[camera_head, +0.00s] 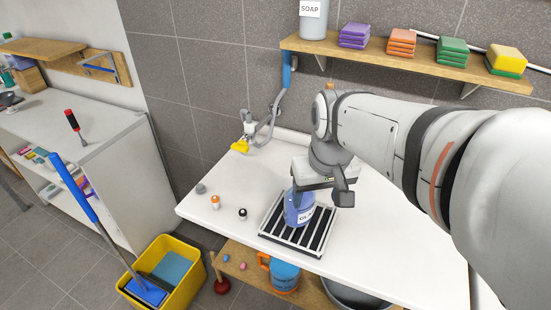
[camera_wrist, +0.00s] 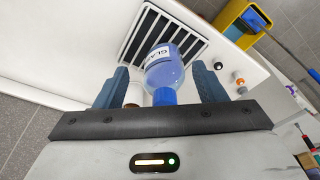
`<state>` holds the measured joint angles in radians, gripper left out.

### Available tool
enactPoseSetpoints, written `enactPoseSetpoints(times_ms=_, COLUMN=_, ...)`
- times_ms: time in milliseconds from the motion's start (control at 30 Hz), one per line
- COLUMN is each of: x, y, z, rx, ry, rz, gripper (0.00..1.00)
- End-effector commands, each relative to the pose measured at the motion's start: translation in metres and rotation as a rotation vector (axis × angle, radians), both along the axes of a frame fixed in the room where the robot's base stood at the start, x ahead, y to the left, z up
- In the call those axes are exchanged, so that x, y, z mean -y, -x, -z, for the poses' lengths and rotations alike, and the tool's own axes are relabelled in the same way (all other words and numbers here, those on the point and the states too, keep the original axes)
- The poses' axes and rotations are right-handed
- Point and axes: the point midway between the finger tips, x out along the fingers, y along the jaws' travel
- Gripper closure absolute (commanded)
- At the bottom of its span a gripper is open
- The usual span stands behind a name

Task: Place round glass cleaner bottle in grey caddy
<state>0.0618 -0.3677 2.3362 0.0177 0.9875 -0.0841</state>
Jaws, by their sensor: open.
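The round glass cleaner bottle (camera_head: 299,208) is blue with a white label. It stands on a black-and-white slatted rack (camera_head: 276,238) on the white counter. In the wrist view the bottle (camera_wrist: 165,68) and its blue cap lie between the two fingers of my gripper (camera_wrist: 160,76). The fingers are apart, with a visible gap on each side of the bottle. In the head view my gripper (camera_head: 322,187) is over the bottle and partly hides its top. I cannot make out a grey caddy in either view.
Small bottles (camera_head: 215,202) stand left of the rack. A yellow bucket (camera_head: 183,297) with a blue-handled tool stands on the floor at lower left. A wall shelf (camera_head: 415,62) holds a soap container and stacked sponges. The counter right of the rack is clear.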

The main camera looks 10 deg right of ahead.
Motion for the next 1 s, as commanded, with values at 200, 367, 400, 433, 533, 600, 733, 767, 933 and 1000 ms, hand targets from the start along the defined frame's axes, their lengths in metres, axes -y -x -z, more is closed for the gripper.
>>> enactPoseSetpoints(times_ms=200, x=-0.003, y=-0.063, z=0.005, rx=-0.12, ry=0.004, rz=-0.011, gripper=0.18)
enactPoseSetpoints(times_ms=367, x=-0.005, y=-0.09, z=0.009, rx=-0.172, ry=0.005, rz=-0.015, gripper=0.05)
enactPoseSetpoints(times_ms=400, x=-0.005, y=-0.093, z=0.01, rx=-0.178, ry=0.006, rz=-0.016, gripper=0.01)
enactPoseSetpoints(times_ms=433, x=-0.005, y=-0.095, z=0.011, rx=-0.182, ry=0.006, rz=-0.016, gripper=0.0)
enactPoseSetpoints(times_ms=533, x=-0.005, y=-0.098, z=0.019, rx=-0.19, ry=0.006, rz=-0.016, gripper=0.0)
enactPoseSetpoints(times_ms=600, x=-0.005, y=-0.098, z=0.027, rx=-0.191, ry=0.006, rz=-0.016, gripper=0.0)
enactPoseSetpoints(times_ms=733, x=-0.004, y=-0.097, z=0.041, rx=-0.191, ry=0.005, rz=-0.015, gripper=0.0)
enactPoseSetpoints(times_ms=767, x=-0.003, y=-0.097, z=0.044, rx=-0.19, ry=0.005, rz=-0.015, gripper=0.0)
enactPoseSetpoints(times_ms=933, x=0.0, y=-0.097, z=0.07, rx=-0.192, ry=0.005, rz=-0.015, gripper=0.0)
enactPoseSetpoints(times_ms=1000, x=0.0, y=-0.097, z=0.079, rx=-0.19, ry=0.005, rz=-0.015, gripper=0.0)
